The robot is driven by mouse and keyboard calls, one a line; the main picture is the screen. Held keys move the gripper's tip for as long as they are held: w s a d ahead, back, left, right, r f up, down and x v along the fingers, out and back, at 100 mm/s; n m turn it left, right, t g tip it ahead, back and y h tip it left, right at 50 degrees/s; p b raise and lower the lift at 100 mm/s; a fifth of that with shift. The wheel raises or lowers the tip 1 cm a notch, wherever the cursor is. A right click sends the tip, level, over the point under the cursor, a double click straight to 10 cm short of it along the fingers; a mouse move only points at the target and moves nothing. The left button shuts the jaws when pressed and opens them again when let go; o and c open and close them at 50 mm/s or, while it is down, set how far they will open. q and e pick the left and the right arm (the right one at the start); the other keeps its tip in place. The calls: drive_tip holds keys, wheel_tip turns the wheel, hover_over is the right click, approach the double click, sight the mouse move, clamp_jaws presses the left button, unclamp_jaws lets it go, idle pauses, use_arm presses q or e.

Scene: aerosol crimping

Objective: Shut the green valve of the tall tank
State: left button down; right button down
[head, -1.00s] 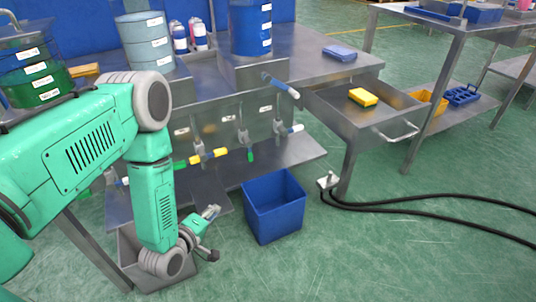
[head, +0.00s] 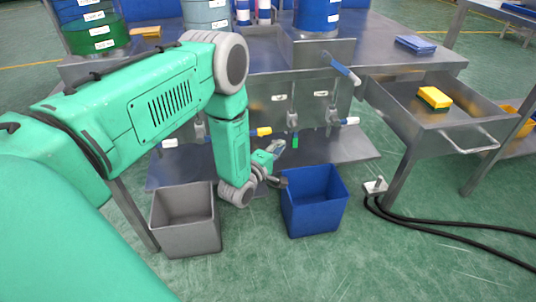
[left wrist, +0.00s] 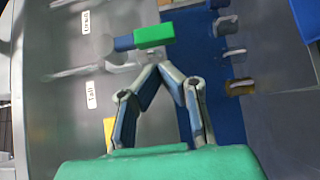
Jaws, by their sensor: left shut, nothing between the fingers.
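The green valve handle (head: 295,141) hangs straight down below the bench front in the head view, between a yellow handle and a white one. It also shows in the left wrist view (left wrist: 153,36), just beyond the fingertips. My left gripper (head: 279,145) is low in front of the bench, a little left of the green handle. In the left wrist view its fingers (left wrist: 157,70) are shut, tips together and empty, seemingly apart from the handle. A label reading "Tall" (left wrist: 91,95) is on the panel. I cannot tell which tank is the tall one. My right gripper is not in view.
A yellow handle (head: 261,132), a white handle (head: 349,121) and a blue lever (head: 341,67) are close by. A grey bin (head: 186,240) and a blue bin (head: 313,215) stand on the floor below. An open drawer (head: 440,122) juts out at the right.

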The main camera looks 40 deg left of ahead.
use_arm(q)
drive_tip(key=shift+w+d+f, duration=0.1)
drive_tip(key=shift+w+d, duration=0.4)
drive_tip(key=shift+w, duration=0.35)
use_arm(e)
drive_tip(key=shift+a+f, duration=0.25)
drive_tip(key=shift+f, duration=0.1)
use_arm(q)
drive_tip(key=shift+d, duration=0.15)
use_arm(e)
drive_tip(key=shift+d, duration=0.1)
